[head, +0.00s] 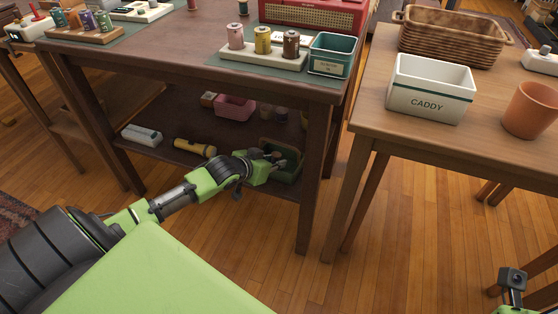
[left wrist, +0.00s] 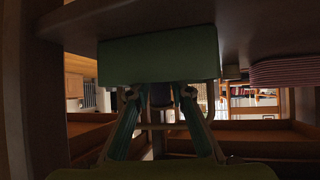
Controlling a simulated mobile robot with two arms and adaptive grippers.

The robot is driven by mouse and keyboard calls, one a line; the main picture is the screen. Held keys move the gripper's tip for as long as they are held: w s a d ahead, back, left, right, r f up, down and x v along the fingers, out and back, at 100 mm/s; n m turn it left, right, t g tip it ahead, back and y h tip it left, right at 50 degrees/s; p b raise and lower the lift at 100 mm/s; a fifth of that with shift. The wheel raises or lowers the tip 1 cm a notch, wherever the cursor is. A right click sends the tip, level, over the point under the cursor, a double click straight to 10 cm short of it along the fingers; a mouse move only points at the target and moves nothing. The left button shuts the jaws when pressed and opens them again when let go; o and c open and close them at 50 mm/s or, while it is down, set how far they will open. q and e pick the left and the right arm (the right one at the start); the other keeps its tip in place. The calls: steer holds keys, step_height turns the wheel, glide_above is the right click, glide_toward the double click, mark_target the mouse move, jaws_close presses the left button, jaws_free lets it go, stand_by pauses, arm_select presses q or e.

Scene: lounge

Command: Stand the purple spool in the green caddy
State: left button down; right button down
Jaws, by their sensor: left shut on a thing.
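A dark green box-shaped caddy (head: 293,174) stands on the lower shelf of the dark table, at its right end. In the left wrist view, which looks upside down, its green side (left wrist: 157,56) fills the upper middle. My left gripper (head: 274,156) reaches under the tabletop to the caddy's near left side. It is shut on a small dark, purplish thing (left wrist: 186,92), apparently the purple spool, mostly hidden by the fingers. I cannot tell whether that thing is over the caddy's opening or beside it. My right gripper (head: 512,278) shows at the lower right corner, its fingers unclear.
A pink basket (head: 235,107) and a yellow flashlight (head: 195,147) share the shelf. The tabletop close above holds a labelled green box (head: 332,55) and a spool rack (head: 262,55). A white box marked CADDY (head: 430,88) stands on the right table. A table leg (head: 311,190) stands close right.

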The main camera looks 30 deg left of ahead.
arm_select(q)
steer(key=shift+b+x, duration=0.4)
steer(key=shift+x, duration=0.5)
steer(key=shift+w+b, duration=0.3)
steer(key=shift+w, duration=0.1)
steer(key=shift+f, duration=0.25)
steer(key=shift+r, duration=0.2)
steer(key=shift+f, duration=0.55)
steer(key=c, duration=1.8)
jaws_free()
steer(key=shift+s+f, duration=0.1)
